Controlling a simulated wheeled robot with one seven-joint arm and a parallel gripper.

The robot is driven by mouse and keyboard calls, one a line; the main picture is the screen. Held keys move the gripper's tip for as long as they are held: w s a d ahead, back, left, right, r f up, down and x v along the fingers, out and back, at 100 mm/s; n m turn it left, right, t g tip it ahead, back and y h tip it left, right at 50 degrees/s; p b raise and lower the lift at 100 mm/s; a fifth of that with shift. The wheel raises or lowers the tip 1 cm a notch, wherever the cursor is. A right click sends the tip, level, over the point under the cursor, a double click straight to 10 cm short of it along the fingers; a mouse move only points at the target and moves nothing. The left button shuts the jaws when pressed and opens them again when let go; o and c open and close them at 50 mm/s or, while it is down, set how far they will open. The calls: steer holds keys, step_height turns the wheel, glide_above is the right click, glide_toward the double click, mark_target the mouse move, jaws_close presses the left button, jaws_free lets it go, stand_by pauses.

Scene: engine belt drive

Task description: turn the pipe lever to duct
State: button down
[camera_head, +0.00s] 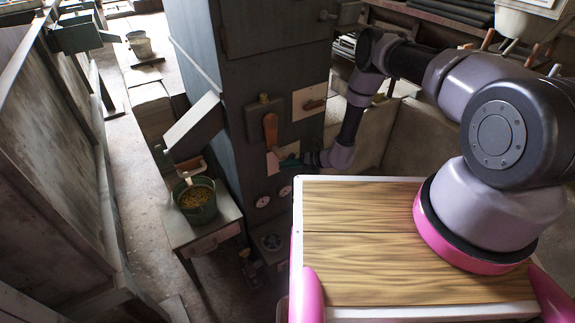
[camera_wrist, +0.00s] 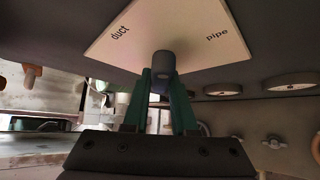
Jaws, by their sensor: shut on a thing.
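The pipe lever (camera_wrist: 163,64) shows in the wrist view as a short dark grey rounded piece in front of a pale plate (camera_wrist: 190,30). The plate reads "duct" at its left and "pipe" at its right. The lever lies between the two words; which one it points to I cannot tell. My gripper (camera_wrist: 161,88) has its green fingers shut on the lever, which hides part of their tips. In the head view my gripper (camera_head: 288,163) is at the cabinet front, beside a small pale plate (camera_head: 272,163); the lever itself is not clear there.
The grey cabinet (camera_head: 240,80) carries an orange-brown handle (camera_head: 270,132) just above my gripper and another handle on a pale plate (camera_head: 310,104). Round gauges (camera_head: 285,190) sit below. A side table (camera_head: 205,228) with a green bucket (camera_head: 196,205) stands left.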

steer(key=n+t+h, duration=0.1)
steer(key=n+h, duration=0.1)
steer(key=h, duration=0.2)
steer(key=shift+n+t, duration=0.3)
steer(key=shift+d+f+n+t+h, duration=0.15)
steer(key=shift+n+t+h, duration=0.7)
steer(key=shift+h, duration=0.45)
steer(key=c, duration=0.7)
jaws_free()
steer(key=shift+w, duration=0.1)
steer(key=v, duration=1.1)
